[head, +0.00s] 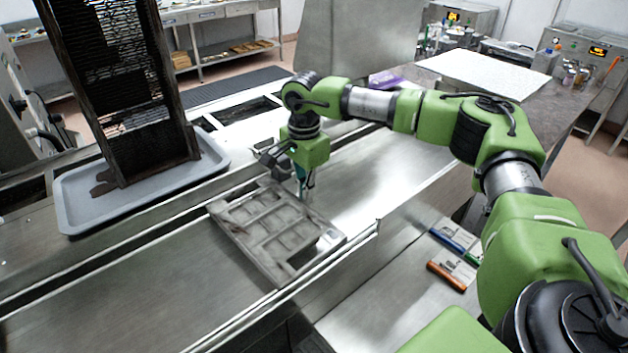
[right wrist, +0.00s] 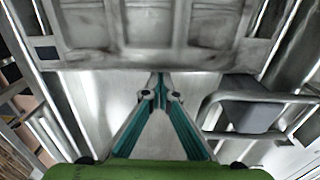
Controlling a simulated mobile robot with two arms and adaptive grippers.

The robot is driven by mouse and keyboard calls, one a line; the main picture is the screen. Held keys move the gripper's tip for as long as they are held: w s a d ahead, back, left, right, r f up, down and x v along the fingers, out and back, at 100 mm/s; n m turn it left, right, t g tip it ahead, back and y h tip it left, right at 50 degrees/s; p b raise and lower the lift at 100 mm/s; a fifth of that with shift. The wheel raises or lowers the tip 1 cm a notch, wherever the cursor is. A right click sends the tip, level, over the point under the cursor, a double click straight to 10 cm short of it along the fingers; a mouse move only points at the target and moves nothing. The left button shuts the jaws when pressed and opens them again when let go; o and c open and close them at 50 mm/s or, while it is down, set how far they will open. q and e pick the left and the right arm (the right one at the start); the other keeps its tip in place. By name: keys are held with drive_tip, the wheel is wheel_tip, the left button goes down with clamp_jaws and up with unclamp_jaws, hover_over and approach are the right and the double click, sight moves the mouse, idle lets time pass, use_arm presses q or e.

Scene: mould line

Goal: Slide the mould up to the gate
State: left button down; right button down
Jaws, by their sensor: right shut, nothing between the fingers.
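The mould (head: 253,238) is a worn grey rectangular plate with several shallow compartments, lying flat on the steel line in the head view. Its near edge fills the top of the right wrist view (right wrist: 150,58). My right gripper (head: 302,192) is shut and empty, pointing down at the mould's far right edge. In the right wrist view its teal fingertips (right wrist: 160,80) meet at that edge; I cannot tell whether they touch it. I cannot make out for certain which part is the gate. My left gripper is not in view.
A tall dark rack (head: 125,90) stands on a grey tray (head: 75,215) at the left. A bent metal bar (right wrist: 213,100) is beside the fingers in the wrist view. Orange-handled and blue-handled tools (head: 447,276) lie at the lower right. The steel left of the mould is clear.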

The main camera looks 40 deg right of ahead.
drive_tip(key=shift+a, duration=0.15)
drive_tip(key=shift+f, duration=0.1)
drive_tip(key=shift+a+f+b, duration=0.1)
drive_tip(key=shift+a+b, duration=0.2)
drive_tip(key=shift+a, duration=0.15)
drive_tip(key=shift+s+a, duration=0.1)
drive_tip(key=shift+a, duration=0.35)
